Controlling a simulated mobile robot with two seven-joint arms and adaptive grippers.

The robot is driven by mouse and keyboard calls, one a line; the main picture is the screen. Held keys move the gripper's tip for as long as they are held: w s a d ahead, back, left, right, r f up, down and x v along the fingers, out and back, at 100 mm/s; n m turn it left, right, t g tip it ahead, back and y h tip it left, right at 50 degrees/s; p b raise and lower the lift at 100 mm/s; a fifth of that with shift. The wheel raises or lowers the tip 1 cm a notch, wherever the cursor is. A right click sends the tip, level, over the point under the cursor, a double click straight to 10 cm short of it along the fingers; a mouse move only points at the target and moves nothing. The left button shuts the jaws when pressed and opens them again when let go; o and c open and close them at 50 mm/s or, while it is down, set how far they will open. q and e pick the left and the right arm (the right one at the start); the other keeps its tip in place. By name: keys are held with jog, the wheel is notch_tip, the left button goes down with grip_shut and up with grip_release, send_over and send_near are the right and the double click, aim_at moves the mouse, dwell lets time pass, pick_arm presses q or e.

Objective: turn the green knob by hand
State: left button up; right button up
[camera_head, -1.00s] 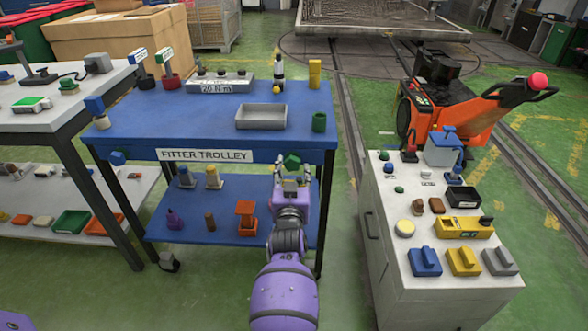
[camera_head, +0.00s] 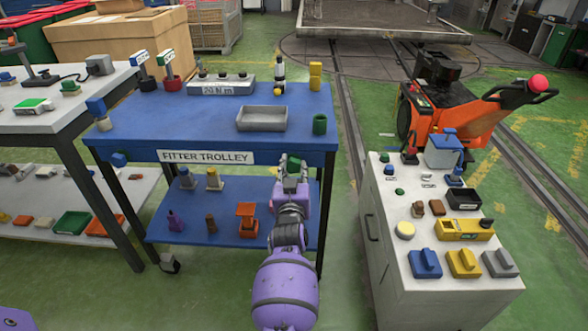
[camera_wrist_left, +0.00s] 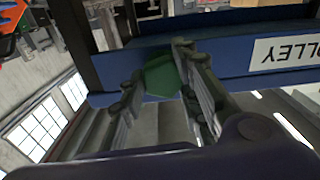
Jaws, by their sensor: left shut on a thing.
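The green knob (camera_head: 292,168) is on the front edge of the blue fitter trolley (camera_head: 225,130), right of its label. My left gripper (camera_head: 292,172) reaches up to it from below and partly hides it. In the left wrist view the faceted green knob (camera_wrist_left: 162,76) lies between the two grey fingers (camera_wrist_left: 160,90), which are shut on it. The knob's mounting is hidden. My right gripper is not in view.
The lower shelf (camera_head: 190,225) holds small parts. A white cabinet (camera_head: 400,255) with several objects stands to the right, beyond a strip of clear floor.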

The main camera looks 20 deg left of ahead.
pick_arm(q)
jog(key=o, duration=1.1)
jog(key=shift+v, duration=3.8)
